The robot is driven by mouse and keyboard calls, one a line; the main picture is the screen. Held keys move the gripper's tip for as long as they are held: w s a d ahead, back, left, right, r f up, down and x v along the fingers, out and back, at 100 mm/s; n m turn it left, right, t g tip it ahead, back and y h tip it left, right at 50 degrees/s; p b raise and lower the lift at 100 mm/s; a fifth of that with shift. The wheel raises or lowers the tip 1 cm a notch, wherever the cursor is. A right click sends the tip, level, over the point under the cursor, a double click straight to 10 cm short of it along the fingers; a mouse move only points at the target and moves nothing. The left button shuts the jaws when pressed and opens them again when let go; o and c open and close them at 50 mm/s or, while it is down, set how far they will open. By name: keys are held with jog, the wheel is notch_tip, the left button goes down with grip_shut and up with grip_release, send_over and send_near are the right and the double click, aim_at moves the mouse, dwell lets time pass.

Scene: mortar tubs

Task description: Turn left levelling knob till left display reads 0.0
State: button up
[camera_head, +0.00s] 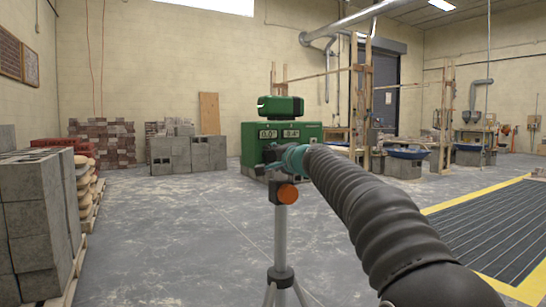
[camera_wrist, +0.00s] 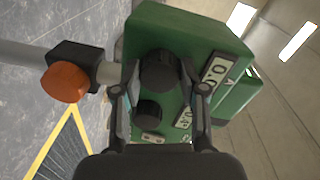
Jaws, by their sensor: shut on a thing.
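The green levelling instrument (camera_head: 310,138) stands on a tripod in the middle of the head view. Its left display (camera_head: 268,134) reads 0.0° and its right display (camera_head: 291,133) appears to read -0.4°. The wrist view is turned sideways: the left display (camera_wrist: 219,76) is upper right, and the right display (camera_wrist: 184,118) is partly hidden by a finger. The dark left levelling knob (camera_wrist: 158,69) lies between the fingertips of my gripper (camera_wrist: 158,90), which is shut on it. The right knob (camera_wrist: 148,113) sits below it there. In the head view my gripper (camera_head: 272,157) hides the knobs.
The tripod (camera_head: 282,240) has an orange knob (camera_head: 287,193) beneath the instrument. Grey blocks (camera_head: 38,215) stand on a pallet at left. Brick stacks (camera_head: 104,140) line the back wall. Blue tubs (camera_head: 407,154) and a yellow-edged floor grate (camera_head: 500,228) are at right.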

dwell(0.3)
jog(key=o, duration=1.1)
jog(key=shift+o, duration=0.2)
jog(key=v, duration=1.2)
jog(key=shift+w+d, duration=0.1)
